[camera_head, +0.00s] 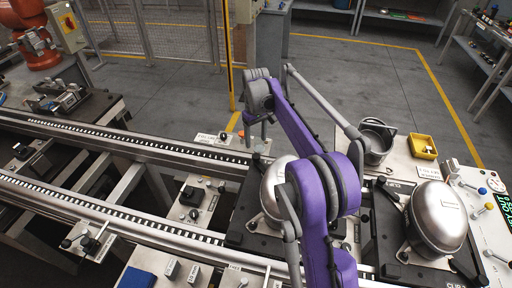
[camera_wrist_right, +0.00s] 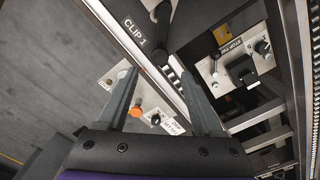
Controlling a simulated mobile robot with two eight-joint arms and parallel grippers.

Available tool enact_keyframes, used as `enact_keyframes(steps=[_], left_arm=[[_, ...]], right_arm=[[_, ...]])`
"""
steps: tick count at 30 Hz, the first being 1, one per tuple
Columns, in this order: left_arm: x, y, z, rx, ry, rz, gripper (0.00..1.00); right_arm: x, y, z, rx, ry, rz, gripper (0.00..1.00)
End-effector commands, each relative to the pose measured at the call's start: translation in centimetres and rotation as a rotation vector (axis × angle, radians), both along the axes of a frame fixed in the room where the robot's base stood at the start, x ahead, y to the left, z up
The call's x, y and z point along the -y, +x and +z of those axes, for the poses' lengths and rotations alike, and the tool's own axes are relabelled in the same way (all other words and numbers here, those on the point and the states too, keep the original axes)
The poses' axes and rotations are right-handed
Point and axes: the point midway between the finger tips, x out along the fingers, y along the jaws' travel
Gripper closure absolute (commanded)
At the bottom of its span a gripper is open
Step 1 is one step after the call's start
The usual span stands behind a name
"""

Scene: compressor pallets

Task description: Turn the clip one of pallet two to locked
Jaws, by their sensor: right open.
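In the right wrist view, a black plate corner carries the label "CLIP 1" (camera_wrist_right: 135,31). The dark clip lever (camera_wrist_right: 162,24) stands beside the label at the top of that view, partly cut off by the frame edge. My right gripper (camera_wrist_right: 158,74) is open and empty, its two grey fingers spread below the clip and apart from it. In the head view my right gripper (camera_head: 257,132) hangs at the far side of the nearer-left black pallet (camera_head: 240,224), which bears a silver compressor (camera_head: 273,190). My purple arm hides part of that pallet. My left gripper is not seen.
A second silver compressor (camera_head: 437,214) stands on another black pallet to the right. Behind are a grey pot (camera_head: 376,142) and a yellow bin (camera_head: 422,146). Conveyor rails (camera_head: 130,144) run from the left. An orange button (camera_wrist_right: 136,111) lies beyond the rail.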

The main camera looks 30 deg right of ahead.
Motion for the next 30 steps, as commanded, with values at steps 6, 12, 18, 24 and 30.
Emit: enact_keyframes(steps=[6, 12, 18, 24, 30], left_arm=[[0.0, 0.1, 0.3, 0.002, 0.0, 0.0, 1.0], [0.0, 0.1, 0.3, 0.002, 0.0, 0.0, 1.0], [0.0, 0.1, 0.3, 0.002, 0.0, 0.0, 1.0], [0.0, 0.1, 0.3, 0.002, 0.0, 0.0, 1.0], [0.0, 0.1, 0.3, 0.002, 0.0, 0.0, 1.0]], right_arm=[[0.0, 0.0, 2.7, 0.0, 0.0, 0.0, 0.32], [0.0, 0.0, 3.1, 0.0, 0.0, 0.0, 0.32], [0.0, 0.0, 3.1, 0.0, 0.0, 0.0, 0.32], [0.0, 0.0, 3.1, 0.0, 0.0, 0.0, 0.32], [-2.3, -1.8, 4.3, 0.038, -0.011, -0.001, 0.32]])
